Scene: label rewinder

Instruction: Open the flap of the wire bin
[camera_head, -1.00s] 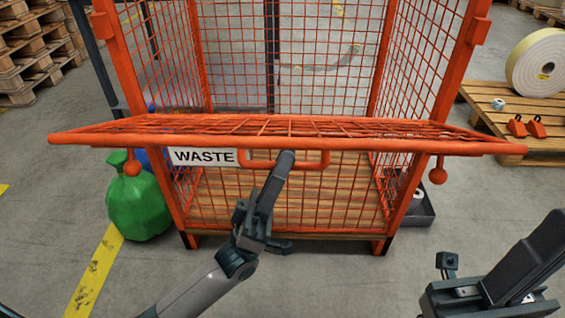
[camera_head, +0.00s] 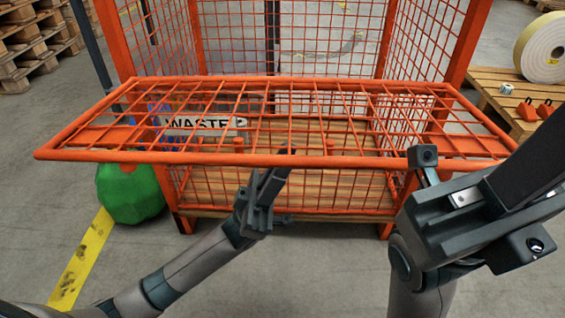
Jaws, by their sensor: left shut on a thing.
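The orange wire-mesh flap (camera_head: 271,158) stands out from the front of the wire bin (camera_head: 460,50) towards me. I look down on its mesh, and its near edge is wider than its far edge. The white WASTE sign (camera_head: 205,122) shows through the mesh. My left gripper (camera_head: 275,178) is shut at the middle of the near edge, on the flap's handle, which is largely hidden by the fingers and the edge. My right gripper (camera_head: 425,165) is close by the right part of the near edge, covering some of it. Its jaw opening is unclear, and I see nothing in it.
A green bag (camera_head: 130,193) stands on the floor left of the bin. A pallet (camera_head: 490,80) with a white roll (camera_head: 540,48) and small orange items is at the right. Stacked pallets (camera_head: 35,45) are at the back left. The floor in front is mostly clear.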

